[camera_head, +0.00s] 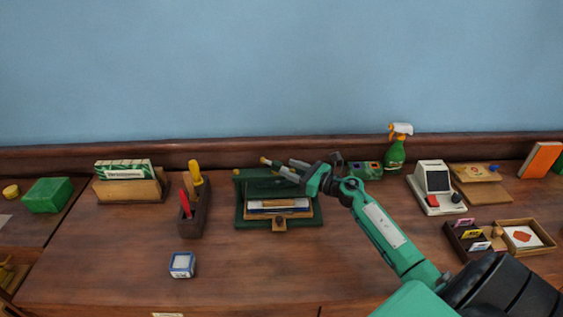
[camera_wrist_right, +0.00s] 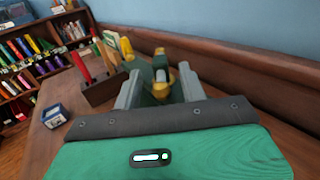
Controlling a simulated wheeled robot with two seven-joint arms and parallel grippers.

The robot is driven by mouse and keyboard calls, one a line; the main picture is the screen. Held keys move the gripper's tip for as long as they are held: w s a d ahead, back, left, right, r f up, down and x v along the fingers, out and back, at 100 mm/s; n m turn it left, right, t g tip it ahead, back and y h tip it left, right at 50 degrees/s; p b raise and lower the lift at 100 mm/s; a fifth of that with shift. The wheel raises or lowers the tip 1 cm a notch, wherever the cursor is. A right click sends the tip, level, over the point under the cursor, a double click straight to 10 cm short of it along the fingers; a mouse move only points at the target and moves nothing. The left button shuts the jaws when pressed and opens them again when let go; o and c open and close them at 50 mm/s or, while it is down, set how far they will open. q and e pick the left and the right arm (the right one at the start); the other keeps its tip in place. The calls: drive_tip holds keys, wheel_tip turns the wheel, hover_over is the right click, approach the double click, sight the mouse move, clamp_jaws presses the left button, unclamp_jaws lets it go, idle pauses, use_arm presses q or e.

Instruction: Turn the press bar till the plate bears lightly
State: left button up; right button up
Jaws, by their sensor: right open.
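The green press (camera_head: 240,220) stands near the back of the wood top, with a stack of paper or books (camera_head: 278,205) in it. One yellow end of its press bar (camera_head: 265,160) shows beside my fingers. My right gripper (camera_head: 280,164) is over the top of the press, reaching in from the right. In the right wrist view, its two grey fingers (camera_wrist_right: 159,70) are open, with the yellow-ended bar (camera_wrist_right: 160,86) between them; I cannot tell whether they touch it. The plate is mostly hidden under the arm and frame. My left gripper is out of view.
A dark holder (camera_head: 194,212) with red and yellow handles stands left of the press. A white-and-blue box (camera_head: 181,264) lies in front. A green spray bottle (camera_head: 395,158), a card terminal (camera_head: 436,190) and wooden trays (camera_head: 527,236) are at right. The front middle is clear.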

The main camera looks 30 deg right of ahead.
sight(282, 165)
drive_tip(key=shift+p+x, duration=0.45)
drive_tip(key=shift+x, duration=1.6)
clamp_jaws()
